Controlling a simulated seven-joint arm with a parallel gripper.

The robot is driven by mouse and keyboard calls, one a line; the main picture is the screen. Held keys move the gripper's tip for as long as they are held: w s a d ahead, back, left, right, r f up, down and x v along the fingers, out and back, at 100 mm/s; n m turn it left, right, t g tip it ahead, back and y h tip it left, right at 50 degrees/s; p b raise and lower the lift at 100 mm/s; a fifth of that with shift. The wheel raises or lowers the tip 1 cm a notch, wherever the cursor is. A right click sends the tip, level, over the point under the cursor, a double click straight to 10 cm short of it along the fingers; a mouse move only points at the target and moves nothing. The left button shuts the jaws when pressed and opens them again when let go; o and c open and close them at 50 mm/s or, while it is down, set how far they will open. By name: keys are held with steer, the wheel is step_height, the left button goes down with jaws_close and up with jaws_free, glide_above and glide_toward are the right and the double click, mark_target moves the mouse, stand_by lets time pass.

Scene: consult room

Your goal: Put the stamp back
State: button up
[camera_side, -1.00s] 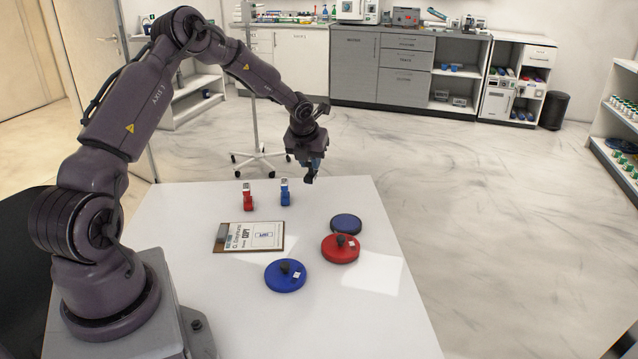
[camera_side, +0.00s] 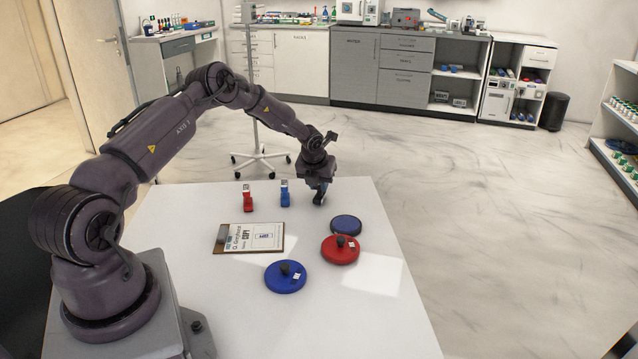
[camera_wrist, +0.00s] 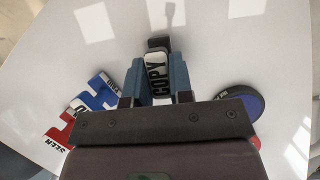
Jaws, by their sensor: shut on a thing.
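My gripper (camera_side: 320,187) is shut on a dark stamp (camera_side: 319,198) with a white top marked COPY; it also shows between the fingers in the wrist view (camera_wrist: 158,76). The stamp is low over the far right part of the table, roughly upright. I cannot tell whether it touches the table. To its left stand a blue stamp (camera_side: 285,196) and a red stamp (camera_side: 248,202), both upright; they also show at the left of the wrist view as blue (camera_wrist: 97,95) and red (camera_wrist: 62,132).
A clipboard (camera_side: 219,240) with a paper marked COPY lies left of centre on the white table (camera_side: 390,322). The front of the table is clear.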

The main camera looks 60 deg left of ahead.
steer(key=shift+f, duration=0.2)
steer(key=o, duration=0.7)
steer(key=shift+o, duration=0.2)
steer(key=shift+r, duration=0.15)
